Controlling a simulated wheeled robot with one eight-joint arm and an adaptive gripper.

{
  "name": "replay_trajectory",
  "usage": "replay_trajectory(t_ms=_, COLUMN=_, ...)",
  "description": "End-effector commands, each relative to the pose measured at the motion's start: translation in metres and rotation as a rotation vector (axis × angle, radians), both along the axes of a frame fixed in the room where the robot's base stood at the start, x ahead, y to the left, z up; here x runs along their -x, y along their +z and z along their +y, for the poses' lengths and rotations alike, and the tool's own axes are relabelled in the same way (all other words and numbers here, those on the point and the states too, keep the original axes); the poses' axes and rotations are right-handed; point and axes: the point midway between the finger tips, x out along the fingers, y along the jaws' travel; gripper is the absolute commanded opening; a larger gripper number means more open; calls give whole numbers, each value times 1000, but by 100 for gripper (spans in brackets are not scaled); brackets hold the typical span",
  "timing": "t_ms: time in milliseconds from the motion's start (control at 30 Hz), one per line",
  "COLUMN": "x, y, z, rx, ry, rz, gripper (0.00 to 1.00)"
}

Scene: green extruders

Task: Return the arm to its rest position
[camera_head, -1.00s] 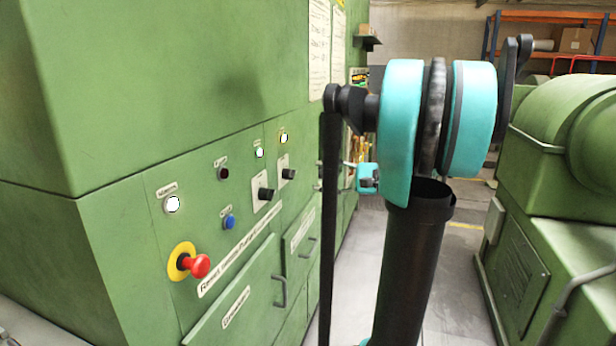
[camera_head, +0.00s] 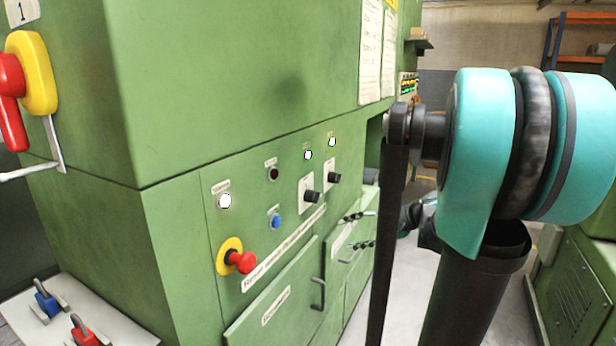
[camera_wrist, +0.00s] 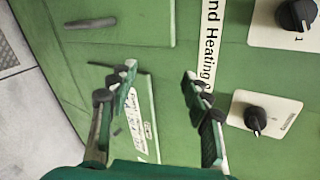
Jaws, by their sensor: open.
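My gripper (camera_head: 358,231) shows in the head view partly behind my arm, with its fingers spread in front of the green cabinet's lower doors. In the wrist view my gripper (camera_wrist: 158,82) is open and empty, with green panel between and beyond its fingers. My arm's teal joint (camera_head: 480,150) and black links fill the right of the head view. They hide part of the forearm and the aisle behind.
The green cabinet (camera_head: 240,90) stands close on the left, with a red emergency button (camera_head: 241,262), a blue button (camera_head: 276,221) and black knobs (camera_wrist: 255,118). A red-yellow switch (camera_head: 38,75) is at far left. Another green machine (camera_head: 578,290) stands right. Grey floor lies between.

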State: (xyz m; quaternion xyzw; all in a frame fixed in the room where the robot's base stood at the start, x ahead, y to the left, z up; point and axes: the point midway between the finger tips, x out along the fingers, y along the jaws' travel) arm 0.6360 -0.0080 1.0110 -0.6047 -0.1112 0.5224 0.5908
Motion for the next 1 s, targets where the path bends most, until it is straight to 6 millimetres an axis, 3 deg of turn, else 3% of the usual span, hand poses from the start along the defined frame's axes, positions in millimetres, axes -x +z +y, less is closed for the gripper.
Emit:
replay_trajectory(t_ms=67, x=29, y=-43, z=18, rx=181, ry=67, rz=2, gripper=49)
replay_trajectory(t_ms=200, x=76, y=-108, z=20, rx=512, ry=197, rz=-28, gripper=49)
replay_trajectory(t_ms=300, x=105, y=-141, z=9, rx=736, ry=300, rz=-70, gripper=49)
replay_trajectory(t_ms=400, x=126, y=-163, z=-6, rx=927, ry=393, rz=-118, gripper=49)
replay_trajectory(t_ms=600, x=144, y=-180, z=-28, rx=1147, ry=504, rz=-184, gripper=49)
replay_trajectory(t_ms=867, x=146, y=-181, z=-33, rx=1183, ry=520, rz=-194, gripper=49)
replay_trajectory(t_ms=1000, x=146, y=-181, z=-33, rx=1182, ry=519, rz=-193, gripper=34)
